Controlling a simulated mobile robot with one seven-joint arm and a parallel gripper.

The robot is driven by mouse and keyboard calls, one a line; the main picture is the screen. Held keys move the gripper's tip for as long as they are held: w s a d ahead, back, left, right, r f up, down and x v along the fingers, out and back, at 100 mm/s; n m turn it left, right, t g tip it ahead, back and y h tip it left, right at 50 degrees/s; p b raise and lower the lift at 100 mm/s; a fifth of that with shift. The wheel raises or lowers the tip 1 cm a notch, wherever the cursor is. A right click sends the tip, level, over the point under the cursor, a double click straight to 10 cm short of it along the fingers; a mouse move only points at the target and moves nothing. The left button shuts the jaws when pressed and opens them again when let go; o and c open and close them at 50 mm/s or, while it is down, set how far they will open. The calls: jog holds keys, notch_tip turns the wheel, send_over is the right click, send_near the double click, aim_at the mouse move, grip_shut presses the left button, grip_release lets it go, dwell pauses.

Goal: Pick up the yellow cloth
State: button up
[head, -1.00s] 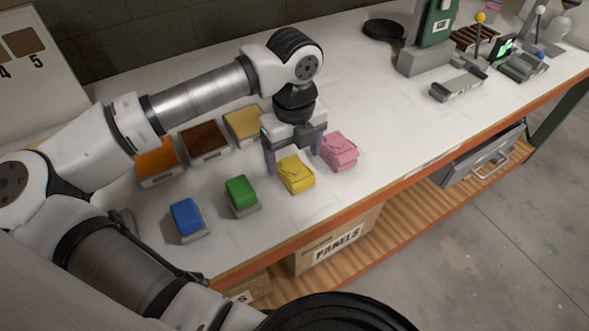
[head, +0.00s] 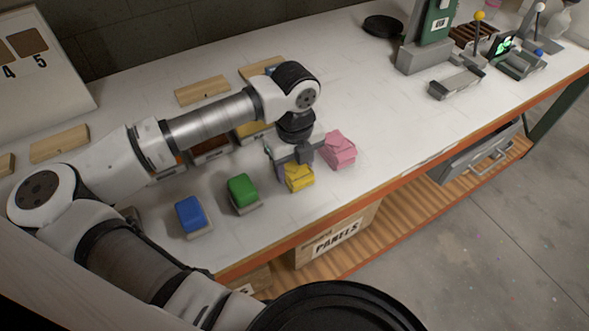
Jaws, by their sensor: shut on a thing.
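The yellow cloth (head: 299,178) is a small folded bundle near the front edge of the workbench, between the green block and the pink cloth. My gripper (head: 295,167) points down over it and is shut on it. The jaws hide its upper back part. The cloth appears still at table level; I cannot tell whether it touches the table.
The pink cloth (head: 340,150) lies close on the right. The green block (head: 242,190) and blue block (head: 190,215) sit to the left. Several trays and wooden blocks (head: 203,90) lie behind my arm.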

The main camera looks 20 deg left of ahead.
aim_at(294, 167)
notch_tip(294, 167, up, 20)
jog(key=b, duration=0.4)
dwell(0.3)
jog(key=o, duration=0.4)
jog(key=c, duration=0.3)
jog(key=shift+f+b, duration=0.35)
jog(key=shift+b, duration=0.1)
